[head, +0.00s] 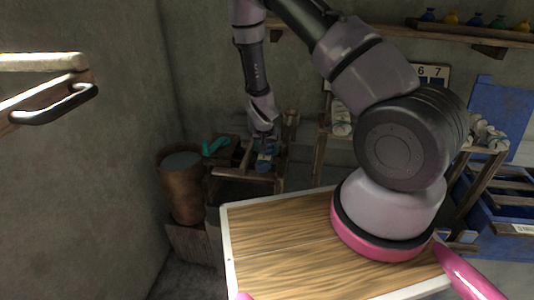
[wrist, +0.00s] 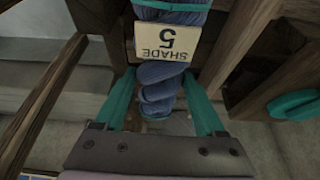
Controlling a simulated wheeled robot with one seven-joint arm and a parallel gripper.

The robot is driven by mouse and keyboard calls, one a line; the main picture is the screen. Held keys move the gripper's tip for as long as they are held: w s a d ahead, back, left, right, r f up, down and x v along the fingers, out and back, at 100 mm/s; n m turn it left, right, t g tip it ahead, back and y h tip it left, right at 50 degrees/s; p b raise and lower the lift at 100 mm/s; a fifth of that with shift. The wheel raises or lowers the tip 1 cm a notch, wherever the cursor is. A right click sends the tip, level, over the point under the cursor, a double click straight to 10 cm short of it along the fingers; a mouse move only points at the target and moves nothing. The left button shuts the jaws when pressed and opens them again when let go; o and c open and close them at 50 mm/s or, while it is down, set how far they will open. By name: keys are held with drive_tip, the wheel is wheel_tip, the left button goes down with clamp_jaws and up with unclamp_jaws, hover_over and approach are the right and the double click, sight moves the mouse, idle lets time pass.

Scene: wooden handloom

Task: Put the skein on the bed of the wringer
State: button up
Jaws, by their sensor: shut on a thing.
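A teal handle (head: 216,147) shows at the frame's left. Wooden posts (wrist: 236,45) stand close beside the skein in the wrist view. Whether the skein touches the bed cannot be told.
A brown bucket (head: 183,195) with dark liquid stands left of the frame. A teal part (wrist: 296,104) lies at the right in the wrist view. A wooden rack (head: 488,175) and blue crate (head: 508,213) stand at the right. A shelf (head: 470,33) with small jars hangs above.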

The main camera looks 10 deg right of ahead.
drive_tip(key=shift+f, duration=0.7)
drive_tip(key=shift+f, duration=0.1)
drive_tip(key=o, duration=1.5)
drive_tip(key=v, duration=1.2)
drive_tip(key=s+d+r+t+y, duration=0.1)
drive_tip(key=s+r+y, duration=0.15)
drive_tip(key=r, duration=1.05)
drive_tip(key=s+d+r+y, duration=0.2)
drive_tip(key=s+r, duration=0.1)
drive_tip(key=r, duration=1)
drive_tip(key=shift+s+d+r+t+h, duration=0.1)
drive_tip(key=shift+s+d+r+t, duration=0.45)
drive_tip(key=shift+s+r, duration=2.05)
drive_tip(key=shift+s+d+r+t+h, duration=0.2)
drive_tip(key=shift+s+d+r, duration=0.8)
drive_tip(key=shift+s+r, duration=1.6)
drive_tip(key=shift+s+d+r+t+h, duration=0.1)
drive_tip(key=shift+s+d+r+t, duration=0.45)
drive_tip(key=shift+s+r, duration=2)
